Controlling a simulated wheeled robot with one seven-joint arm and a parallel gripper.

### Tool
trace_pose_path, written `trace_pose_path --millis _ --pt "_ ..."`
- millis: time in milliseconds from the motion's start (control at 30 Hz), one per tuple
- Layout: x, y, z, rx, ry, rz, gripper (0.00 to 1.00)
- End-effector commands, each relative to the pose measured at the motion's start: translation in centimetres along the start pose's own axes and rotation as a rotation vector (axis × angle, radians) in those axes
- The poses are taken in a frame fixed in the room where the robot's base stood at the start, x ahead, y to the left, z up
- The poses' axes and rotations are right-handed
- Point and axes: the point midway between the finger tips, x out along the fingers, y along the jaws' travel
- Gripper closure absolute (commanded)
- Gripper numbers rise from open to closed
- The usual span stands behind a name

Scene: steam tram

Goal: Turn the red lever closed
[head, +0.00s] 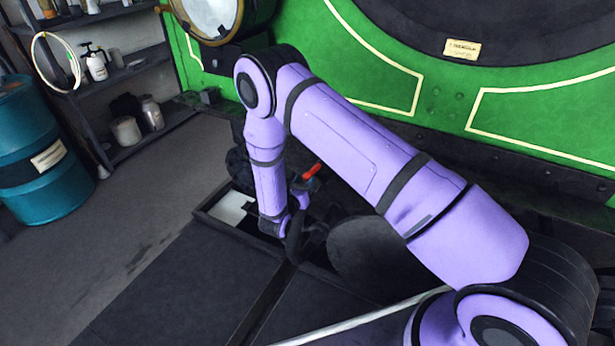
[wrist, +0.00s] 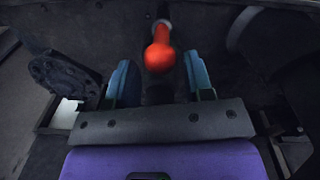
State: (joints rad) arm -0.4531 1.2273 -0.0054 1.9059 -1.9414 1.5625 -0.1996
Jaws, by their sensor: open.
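The red lever (wrist: 160,57) shows in the wrist view at the top middle, its rounded end toward me and a pale collar behind it. It lies between the lines of my two fingers, a little beyond their tips. My gripper (wrist: 157,80) is open, with a blue-padded finger on each side and nothing held. In the head view the red lever (head: 312,171) sticks out near the dark lower part of the green tram, just right of my wrist. My fingers are mostly hidden there by the arm. I cannot tell whether a finger touches the lever.
A dark round flange (wrist: 62,78) stands left of my fingers. The green tram front (head: 440,90) rises behind my arm. A blue barrel (head: 40,150) and a shelf (head: 130,70) stand at the left. The floor (head: 140,220) between them and my arm is clear.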

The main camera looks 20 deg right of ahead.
Motion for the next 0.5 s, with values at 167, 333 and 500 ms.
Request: trace_pose_path --millis 167,333,500 --pt "2.1 0.0 0.0 0.002 -0.001 -0.001 0.52" --pt "2.9 0.0 0.0 0.0 0.0 -0.001 0.52" --pt "2.9 0.0 0.0 0.0 -0.001 0.0 0.52"
